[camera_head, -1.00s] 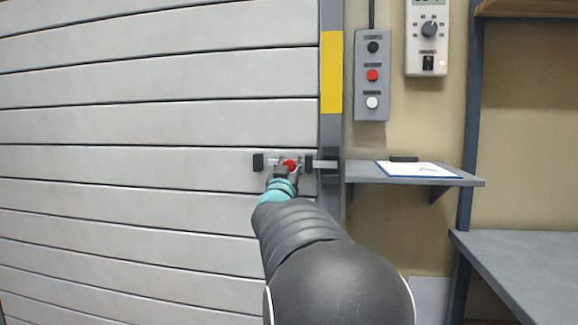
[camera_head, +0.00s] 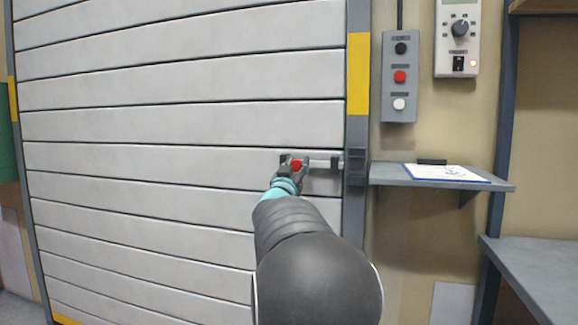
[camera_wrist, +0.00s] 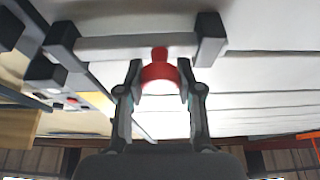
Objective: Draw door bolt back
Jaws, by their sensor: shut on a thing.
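The door bolt is a pale rod (camera_head: 319,163) lying level across the grey slatted door (camera_head: 180,120), between a dark left bracket (camera_head: 284,160) and a dark right bracket (camera_head: 336,162). My gripper (camera_head: 295,168) is shut on the bolt's red knob (camera_head: 297,165), which sits close to the left bracket. In the wrist view, the fingers (camera_wrist: 160,82) stand on both sides of the red knob (camera_wrist: 160,76), with the rod (camera_wrist: 120,46) behind it. The dark keeper (camera_head: 357,165) is on the door post. No rod shows between the right bracket and the keeper.
A small shelf (camera_head: 390,176) with a clipboard (camera_head: 446,173) juts out right of the post. A button box (camera_head: 399,105) and a control unit (camera_head: 458,62) hang above it. A workbench (camera_head: 535,262) stands at the lower right.

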